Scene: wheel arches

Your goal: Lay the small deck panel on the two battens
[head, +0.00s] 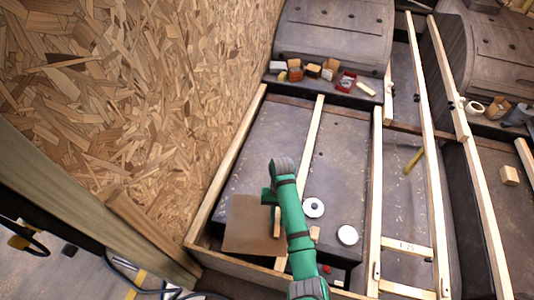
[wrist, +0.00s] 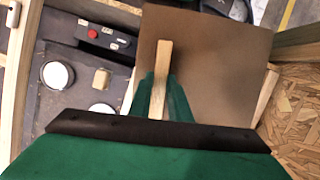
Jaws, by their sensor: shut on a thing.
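The small deck panel (head: 245,228) is a flat brown board in the head view, at the near left of the framed bay. It fills the upper middle of the wrist view (wrist: 225,62). My gripper (head: 271,203) is shut on a pale wooden grip strip (wrist: 163,70) on the panel's face; the green fingers (wrist: 160,98) stand either side of it. One pale batten (head: 306,138) runs lengthwise through the bay, its near part partly behind the panel and my arm. Another pale rail (head: 228,160) runs along the board wall. I cannot tell whether the panel touches either.
A chipboard wall (head: 140,90) stands close on the left. White round lids (head: 314,207) (head: 347,235), a small wood block and a dark box with a red button (wrist: 92,34) lie right of the panel. Small blocks and boxes (head: 313,71) line the far ledge.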

